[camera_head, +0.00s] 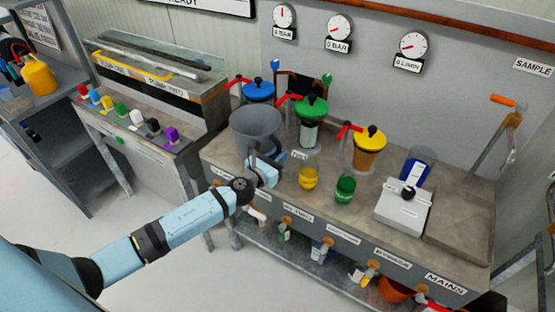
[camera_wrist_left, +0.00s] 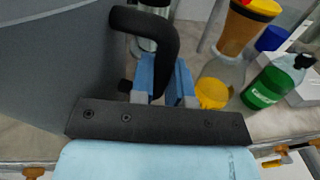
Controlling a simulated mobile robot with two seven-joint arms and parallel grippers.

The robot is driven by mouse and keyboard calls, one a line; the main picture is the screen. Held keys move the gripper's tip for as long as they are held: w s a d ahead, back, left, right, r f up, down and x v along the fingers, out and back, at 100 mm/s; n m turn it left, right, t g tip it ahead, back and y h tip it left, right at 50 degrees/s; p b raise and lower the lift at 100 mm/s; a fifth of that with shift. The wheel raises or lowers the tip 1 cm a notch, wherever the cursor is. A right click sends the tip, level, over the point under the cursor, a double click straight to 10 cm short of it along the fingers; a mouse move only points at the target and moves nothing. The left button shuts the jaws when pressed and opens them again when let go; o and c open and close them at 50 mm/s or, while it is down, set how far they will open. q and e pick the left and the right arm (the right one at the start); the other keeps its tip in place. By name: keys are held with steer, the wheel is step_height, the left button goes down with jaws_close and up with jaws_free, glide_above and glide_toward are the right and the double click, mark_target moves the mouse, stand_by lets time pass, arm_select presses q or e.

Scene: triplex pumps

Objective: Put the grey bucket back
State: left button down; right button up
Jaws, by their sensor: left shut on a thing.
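The grey bucket (camera_head: 256,127) is at the left end of the workbench in the head view, in front of the blue-lidded pump. It appears upright; its base is partly hidden, so I cannot tell whether it touches the bench. My left gripper (camera_head: 268,165) is at the bucket's near right side. In the left wrist view the bucket wall (camera_wrist_left: 55,75) fills the left, and its dark curved handle (camera_wrist_left: 165,40) runs down between the blue fingers of my left gripper (camera_wrist_left: 163,80), which are shut on it. My right gripper does not show.
Right of the bucket stand a flask with yellow liquid (camera_head: 308,178), a green bottle (camera_head: 345,190) and a white device (camera_head: 403,205). Pumps with green (camera_head: 311,107) and yellow (camera_head: 370,138) lids stand behind. A button console (camera_head: 130,120) is at the left. The lower shelf holds several small items.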

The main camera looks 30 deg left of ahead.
arm_select(q)
steer(key=shift+s+f, duration=0.2)
steer(key=shift+f, duration=0.65)
steer(key=c, duration=1.1)
jaws_free()
steer(key=shift+r, duration=0.1)
